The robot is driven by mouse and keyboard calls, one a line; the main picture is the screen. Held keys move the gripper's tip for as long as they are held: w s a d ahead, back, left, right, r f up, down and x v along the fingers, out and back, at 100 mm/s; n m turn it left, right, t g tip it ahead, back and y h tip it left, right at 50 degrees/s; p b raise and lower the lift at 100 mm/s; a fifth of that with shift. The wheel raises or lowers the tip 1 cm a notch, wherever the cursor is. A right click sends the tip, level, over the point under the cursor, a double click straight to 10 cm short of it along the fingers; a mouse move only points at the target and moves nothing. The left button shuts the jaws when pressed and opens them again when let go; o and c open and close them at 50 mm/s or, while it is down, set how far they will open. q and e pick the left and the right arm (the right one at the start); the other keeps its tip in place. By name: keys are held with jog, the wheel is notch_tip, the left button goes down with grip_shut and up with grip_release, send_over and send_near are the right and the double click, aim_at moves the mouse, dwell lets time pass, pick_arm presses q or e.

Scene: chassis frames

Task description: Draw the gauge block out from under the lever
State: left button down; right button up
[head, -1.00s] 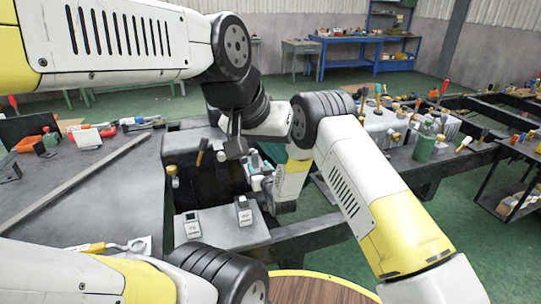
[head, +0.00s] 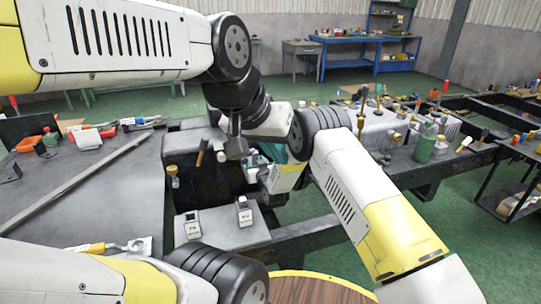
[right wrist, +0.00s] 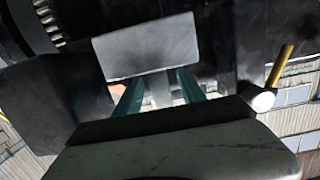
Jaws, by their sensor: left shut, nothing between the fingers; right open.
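My left gripper (head: 235,148) is shut and empty in the head view, pointing down above the dark housing. My right gripper (head: 258,168) is beside it, partly hidden by its own wrist. In the right wrist view its two teal fingers (right wrist: 158,92) are apart, on either side of a pale strip, in front of a plain grey rectangular face (right wrist: 146,46). I cannot tell whether that face is the gauge block or part of the fixture. A rod with a yellow grip (right wrist: 281,65) and pale round end stands at the right; I cannot tell whether it is the lever.
The dark housing (head: 180,143) is close around both grippers. A grey ledge with two small labelled blocks (head: 243,218) lies nearer. A grey bench (head: 70,185) with tools is at left. A green bottle (head: 424,145) stands among parts at right.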

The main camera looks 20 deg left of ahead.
aim_at(256, 154)
grip_shut()
jog(key=shift+s+d, duration=0.1)
jog(key=shift+s, duration=0.05)
jog(key=shift+f+v, duration=0.2)
jog(key=shift+v, duration=1.15)
jog(key=shift+f+v, duration=0.2)
jog(key=shift+v, duration=1.15)
jog(key=shift+s+d, duration=0.1)
jog(key=shift+r, duration=2.55)
